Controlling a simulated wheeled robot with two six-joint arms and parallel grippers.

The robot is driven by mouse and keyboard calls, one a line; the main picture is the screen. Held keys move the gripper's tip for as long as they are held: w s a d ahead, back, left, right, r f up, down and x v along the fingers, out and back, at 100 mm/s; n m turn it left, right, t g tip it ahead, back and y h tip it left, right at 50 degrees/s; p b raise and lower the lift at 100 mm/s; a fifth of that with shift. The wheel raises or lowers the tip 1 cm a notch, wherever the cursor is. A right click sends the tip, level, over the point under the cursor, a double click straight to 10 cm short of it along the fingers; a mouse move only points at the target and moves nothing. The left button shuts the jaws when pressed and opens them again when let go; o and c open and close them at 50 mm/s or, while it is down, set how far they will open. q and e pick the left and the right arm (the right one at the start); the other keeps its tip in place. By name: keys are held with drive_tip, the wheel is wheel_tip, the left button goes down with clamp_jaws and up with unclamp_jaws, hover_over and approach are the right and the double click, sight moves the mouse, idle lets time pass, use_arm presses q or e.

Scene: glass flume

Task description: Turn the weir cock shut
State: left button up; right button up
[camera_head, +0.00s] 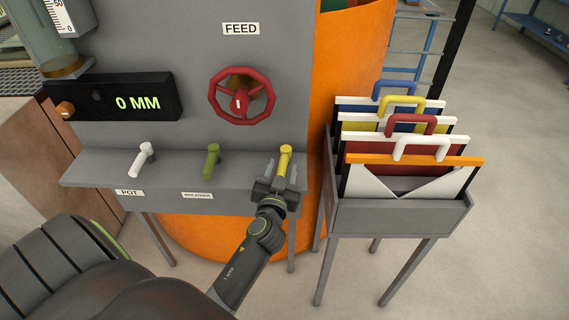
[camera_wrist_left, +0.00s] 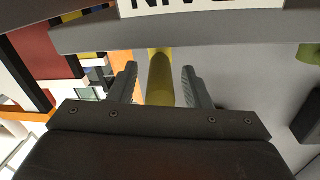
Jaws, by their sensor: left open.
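Three lever cocks stand on the grey panel ledge: a white cock (camera_head: 143,158), a green cock (camera_head: 212,160) and a yellow cock (camera_head: 286,156). In the left wrist view the yellow lever (camera_wrist_left: 160,78) runs between the spread fingers (camera_wrist_left: 160,88), with gaps at both sides. My right gripper is not in view.
A red FEED handwheel (camera_head: 241,96) and a display reading 0 MM (camera_head: 115,98) are on the panel above. A grey rack (camera_head: 395,217) of handled plates stands close at the right. An orange drum (camera_head: 352,70) is behind the panel.

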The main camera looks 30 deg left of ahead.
use_arm(q)
drive_tip(key=shift+s, duration=0.1)
drive_tip(key=shift+c, duration=0.4)
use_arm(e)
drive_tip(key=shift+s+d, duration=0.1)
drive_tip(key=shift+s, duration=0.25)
use_arm(q)
clamp_jaws()
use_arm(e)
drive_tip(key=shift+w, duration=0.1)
